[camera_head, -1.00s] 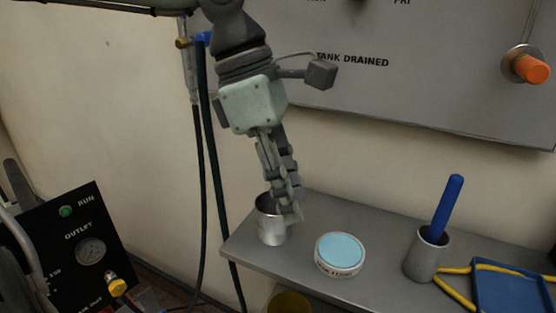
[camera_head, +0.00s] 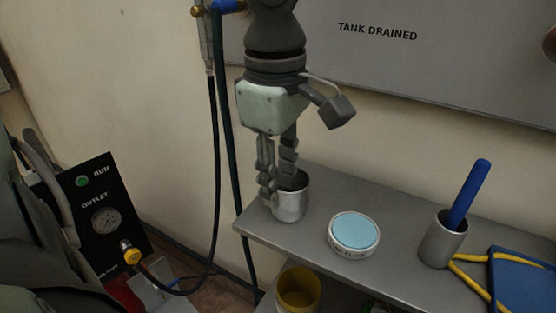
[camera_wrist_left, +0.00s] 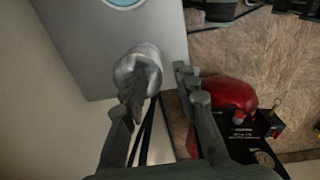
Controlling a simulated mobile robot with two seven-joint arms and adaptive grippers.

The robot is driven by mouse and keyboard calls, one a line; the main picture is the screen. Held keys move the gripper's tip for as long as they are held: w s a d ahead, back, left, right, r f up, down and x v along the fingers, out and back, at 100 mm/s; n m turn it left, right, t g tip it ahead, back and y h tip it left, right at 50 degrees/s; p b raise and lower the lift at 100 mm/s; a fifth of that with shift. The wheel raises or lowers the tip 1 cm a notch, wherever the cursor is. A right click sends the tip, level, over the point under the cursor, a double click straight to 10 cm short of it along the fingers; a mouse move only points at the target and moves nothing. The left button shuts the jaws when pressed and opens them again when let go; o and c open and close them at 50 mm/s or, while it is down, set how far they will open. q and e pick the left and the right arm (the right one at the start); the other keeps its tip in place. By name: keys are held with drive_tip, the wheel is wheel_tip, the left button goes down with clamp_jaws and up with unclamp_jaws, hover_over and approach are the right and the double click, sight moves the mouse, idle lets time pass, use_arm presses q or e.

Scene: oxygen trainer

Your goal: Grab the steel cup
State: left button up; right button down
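The steel cup (camera_head: 291,204) stands upright near the left end of the grey shelf (camera_head: 400,268). My left gripper (camera_head: 278,185) points down at it from above. One finger reaches into the cup's mouth and the other hangs outside its left side, so the cup's wall lies between them. The left wrist view also shows the cup (camera_wrist_left: 150,62), with one finger over its opening and the other apart to the right. The gripper (camera_wrist_left: 162,85) is open. Whether either finger touches the wall is hard to tell. My right gripper is not in view.
A round tin with a pale blue top (camera_head: 353,232) sits right of the cup. Further right are a grey cup (camera_head: 440,243) with a blue stick and a blue tray (camera_head: 520,282) with yellow cord. A yellow-lined container (camera_head: 298,290) is below. Hoses (camera_head: 226,140) hang left.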

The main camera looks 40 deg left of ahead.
sight(280, 218)
use_arm(q)
drive_tip(key=shift+f, duration=1.95)
drive_tip(key=shift+w, duration=0.1)
drive_tip(key=shift+c, duration=0.3)
clamp_jaws()
